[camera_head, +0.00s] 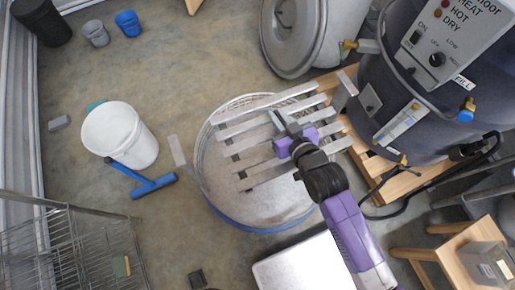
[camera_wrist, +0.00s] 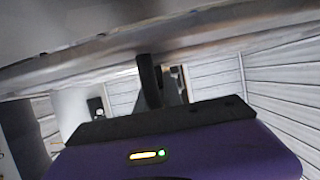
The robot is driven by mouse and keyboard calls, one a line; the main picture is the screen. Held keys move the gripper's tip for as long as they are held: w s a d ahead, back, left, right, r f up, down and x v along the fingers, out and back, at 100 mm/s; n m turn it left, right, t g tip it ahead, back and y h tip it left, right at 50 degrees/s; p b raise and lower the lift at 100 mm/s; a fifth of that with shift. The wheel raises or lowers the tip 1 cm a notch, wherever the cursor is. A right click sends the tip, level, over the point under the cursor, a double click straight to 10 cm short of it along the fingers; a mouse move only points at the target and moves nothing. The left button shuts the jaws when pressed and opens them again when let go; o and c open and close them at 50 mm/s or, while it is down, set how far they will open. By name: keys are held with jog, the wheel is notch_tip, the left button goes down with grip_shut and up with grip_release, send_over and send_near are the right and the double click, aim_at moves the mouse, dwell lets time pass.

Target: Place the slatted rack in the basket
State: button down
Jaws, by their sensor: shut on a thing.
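The slatted rack (camera_head: 262,128), with pale grey parallel slats, is in my gripper (camera_head: 286,128). In the head view it overlaps a round pale tub (camera_head: 206,178) with a blue band near its base. The gap between rack and tub is hard to judge. My gripper is shut on the rack near its middle. In the wrist view a long grey bar of the rack (camera_wrist: 200,38) crosses above the dark finger (camera_wrist: 150,80). A wire basket (camera_head: 80,245) stands at the lower left, apart from the rack, with a small green and yellow item in it.
A white bucket (camera_head: 118,135) and a blue squeegee (camera_head: 150,185) are left of the tub. A dark drum with a control panel (camera_head: 440,60) stands on a wooden pallet at right. A wooden stool (camera_head: 450,245) is lower right.

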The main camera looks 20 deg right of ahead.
jog(key=w+a+f+b, duration=0.1)
jog(key=w+f+b, duration=0.35)
jog(key=f, duration=0.75)
jog(key=w+a+f+b, duration=0.1)
jog(key=w+f+b, duration=0.4)
jog(key=f, duration=0.7)
jog(key=f+b, duration=0.6)
jog(key=f, duration=0.1)
jog(key=f+b, duration=1.2)
jog(key=f, duration=0.1)
jog(key=shift+w+d+f, duration=0.25)
jog(key=shift+d+f, duration=0.1)
jog(key=shift+f, duration=0.15)
jog(key=c, duration=1.5)
grip_release()
jog(key=shift+s, duration=0.1)
